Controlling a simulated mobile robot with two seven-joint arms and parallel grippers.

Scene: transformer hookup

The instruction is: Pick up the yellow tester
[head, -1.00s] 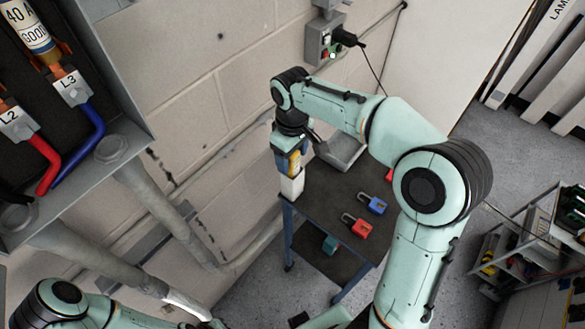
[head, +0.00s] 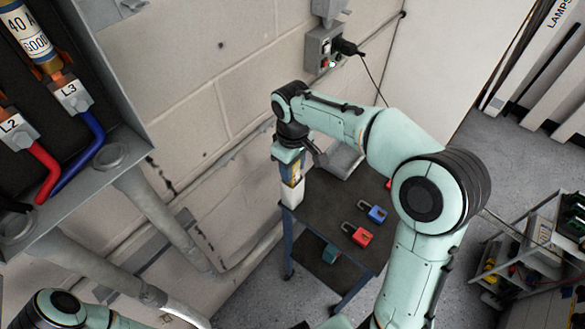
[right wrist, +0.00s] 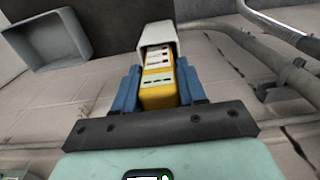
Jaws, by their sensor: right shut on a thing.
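The yellow tester (right wrist: 157,92) is between the blue fingers of my right gripper (right wrist: 158,88) in the right wrist view. Its far end sits in a white holder (right wrist: 159,35). In the head view, my right gripper (head: 291,165) points down over the white holder (head: 291,190), at the near left corner of the dark cart. A small strip of the yellow tester (head: 293,176) shows between them. The right gripper is shut on the tester. Part of my left arm shows at the lower left, but its gripper is not visible.
The cart top (head: 330,205) holds a red padlock (head: 361,236), a blue padlock (head: 376,213) and a grey tray (head: 342,160). An open electrical cabinet (head: 140,110) with red and blue cables is at left. A shelf cart (head: 515,250) stands at right. Conduits run along the wall.

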